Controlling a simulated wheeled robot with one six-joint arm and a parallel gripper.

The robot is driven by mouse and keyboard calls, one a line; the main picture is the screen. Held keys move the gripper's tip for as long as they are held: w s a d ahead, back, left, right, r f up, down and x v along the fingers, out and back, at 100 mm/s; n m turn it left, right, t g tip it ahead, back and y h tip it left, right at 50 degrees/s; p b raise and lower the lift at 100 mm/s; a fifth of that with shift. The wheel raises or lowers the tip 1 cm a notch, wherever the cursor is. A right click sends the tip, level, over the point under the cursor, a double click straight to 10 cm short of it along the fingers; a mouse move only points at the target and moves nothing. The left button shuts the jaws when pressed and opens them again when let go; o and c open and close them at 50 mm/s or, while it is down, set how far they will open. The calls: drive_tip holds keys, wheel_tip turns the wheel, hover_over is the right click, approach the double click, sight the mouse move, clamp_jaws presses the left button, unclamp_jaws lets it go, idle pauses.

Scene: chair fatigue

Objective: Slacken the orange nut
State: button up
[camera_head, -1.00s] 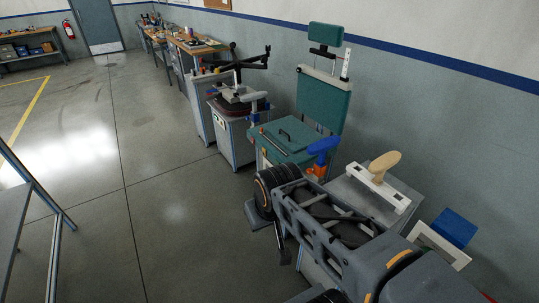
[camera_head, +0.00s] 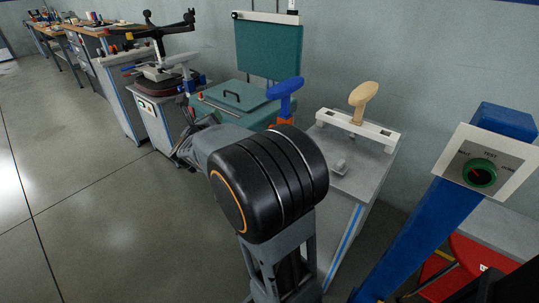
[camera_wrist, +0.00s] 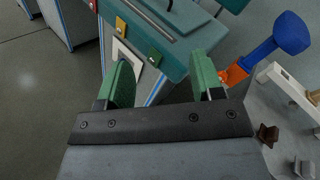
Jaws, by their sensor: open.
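An orange part (camera_head: 283,122) shows low under a blue knob-like handle (camera_head: 286,88), beside the teal bench. It also shows in the wrist view (camera_wrist: 235,73), right of my fingers, with the blue handle (camera_wrist: 274,38) rising from it. Whether it is the nut itself, I cannot tell. A brown nut-like piece (camera_wrist: 268,134) sits on the grey surface at the right in the wrist view. My gripper (camera_wrist: 162,80) is open, its green fingers apart with nothing held between them, in front of the teal cabinet. In the head view my gripper is mostly hidden behind my arm.
The teal-topped cabinet (camera_head: 235,98) is close ahead of my gripper. A white bracket with a tan handle (camera_head: 362,100) stands on a grey cabinet at right. Floor at left is clear.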

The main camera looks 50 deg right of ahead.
drive_tip(key=s+d+f+m+g+h+b, duration=0.35)
drive_tip(key=f+m+g, duration=0.2)
drive_tip(key=m, duration=0.25)
drive_tip(key=s+d+f+m+g+h+b, duration=0.35)
drive_tip(key=d+f+m, duration=0.2)
drive_tip(key=m, duration=0.25)
drive_tip(key=w+d+g+y+b, duration=0.1)
drive_tip(key=w+d, duration=0.1)
drive_tip(key=d, duration=1)
drive_tip(key=shift+d+f, duration=0.25)
drive_tip(key=shift+d, duration=0.1)
drive_tip(key=shift+c, duration=0.3)
drive_tip(key=c, duration=0.9)
